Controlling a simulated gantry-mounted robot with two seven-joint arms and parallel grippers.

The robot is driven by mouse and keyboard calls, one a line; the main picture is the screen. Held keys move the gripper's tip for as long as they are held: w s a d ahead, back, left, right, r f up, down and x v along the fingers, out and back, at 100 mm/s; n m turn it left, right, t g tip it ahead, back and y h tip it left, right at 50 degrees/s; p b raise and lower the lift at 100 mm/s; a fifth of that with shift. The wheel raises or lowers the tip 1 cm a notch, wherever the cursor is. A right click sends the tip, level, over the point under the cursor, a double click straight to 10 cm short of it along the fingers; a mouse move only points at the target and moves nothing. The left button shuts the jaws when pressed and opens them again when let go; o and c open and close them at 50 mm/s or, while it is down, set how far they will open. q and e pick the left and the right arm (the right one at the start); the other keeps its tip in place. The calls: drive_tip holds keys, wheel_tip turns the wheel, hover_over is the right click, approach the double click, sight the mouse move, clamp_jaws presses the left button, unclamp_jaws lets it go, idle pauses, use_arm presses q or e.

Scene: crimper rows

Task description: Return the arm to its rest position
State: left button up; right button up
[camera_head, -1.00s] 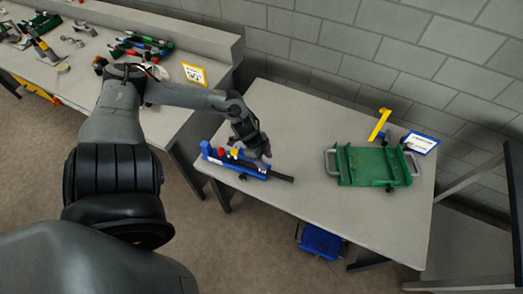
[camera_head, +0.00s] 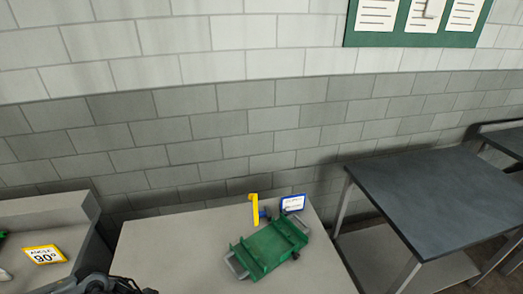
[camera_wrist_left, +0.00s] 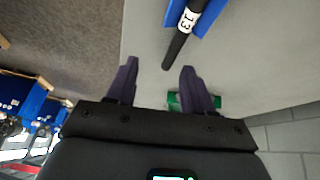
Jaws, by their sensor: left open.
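My left gripper (camera_wrist_left: 159,68) shows in the left wrist view with its two fingers spread apart and nothing between them. Beyond the fingertips, a black rod with a white "13" label (camera_wrist_left: 190,20) lies in a blue fixture (camera_wrist_left: 175,12) on the grey table. I cannot tell the exact gap between fingers and rod. In the head view only a dark part of my left arm shows at the bottom left edge; the gripper itself is out of that view. My right gripper is in no view.
A green tray (camera_head: 268,250) with grey handles sits on the grey table (camera_head: 165,250), beside a yellow upright piece (camera_head: 254,208) and a blue-edged sign (camera_head: 293,203). A dark table (camera_head: 435,195) stands at right.

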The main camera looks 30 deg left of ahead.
use_arm(q)
drive_tip(key=d+f+n+t+h, duration=0.1)
drive_tip(key=d+n+t+h, duration=0.1)
drive_tip(key=d, duration=1.2)
drive_tip(key=w+d+r+n+t+y, duration=0.2)
drive_tip(key=w+d+r+n+t, duration=0.15)
drive_tip(key=d+r, duration=0.5)
drive_tip(key=s+r+g+y, duration=0.2)
drive_tip(key=s+g+y, duration=0.2)
drive_tip(key=s+g, duration=0.25)
drive_tip(key=w+r+p+v, duration=0.1)
drive_tip(key=w+p+v, duration=0.1)
drive_tip(key=p+v, duration=0.8)
drive_tip(key=w+p+v, duration=0.3)
drive_tip(key=p+v, duration=0.6)
drive_tip(key=p, duration=0.2)
drive_tip(key=s+f+b+x, duration=0.1)
drive_tip(key=s+b+x, duration=0.3)
drive_tip(key=b+x, duration=1.2)
drive_tip(key=s+f+b+x, duration=0.1)
drive_tip(key=s+b+x, duration=0.3)
drive_tip(key=b+x, duration=1.3)
drive_tip(key=s+d+f+b+x, duration=0.1)
drive_tip(key=s+b+x, duration=0.3)
drive_tip(key=b+x, duration=1.2)
drive_tip(key=a+b, duration=0.1)
drive_tip(key=b, duration=0.2)
drive_tip(key=shift+s+f+t, duration=0.4)
drive_tip(key=shift+r, duration=0.15)
